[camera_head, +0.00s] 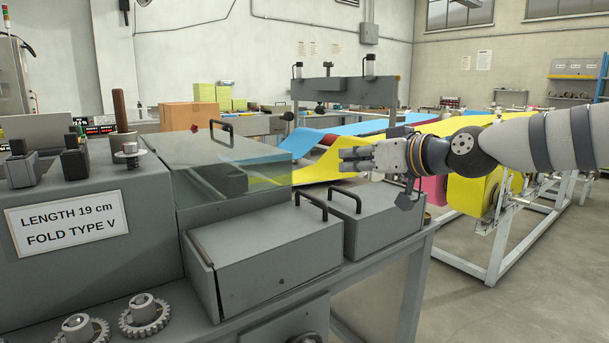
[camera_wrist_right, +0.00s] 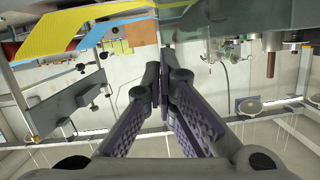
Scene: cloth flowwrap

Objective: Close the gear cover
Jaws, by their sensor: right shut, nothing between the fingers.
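Two grey box-like covers with black bar handles sit on the machine's front side, and no label shows which is the gear cover. The nearer grey cover (camera_head: 265,255) has a dark gap along its left edge. The farther grey cover (camera_head: 385,222) sits behind it to the right. A clear cover (camera_head: 240,165) with its own handle lies over the machine's middle. My right gripper (camera_head: 342,160) is shut and empty, pointing left beside the clear cover's right end, above and apart from both grey covers. Its shut fingers (camera_wrist_right: 163,78) also fill the right wrist view's middle. My left gripper is not in view.
Two loose gears, one (camera_head: 145,315) beside the other (camera_head: 82,330), lie at the front left. A sign (camera_head: 68,222) reads "LENGTH 19 cm, FOLD TYPE V". Yellow cloth (camera_head: 325,170) and blue cloth (camera_head: 305,142) run behind my right gripper. Open floor lies at the right.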

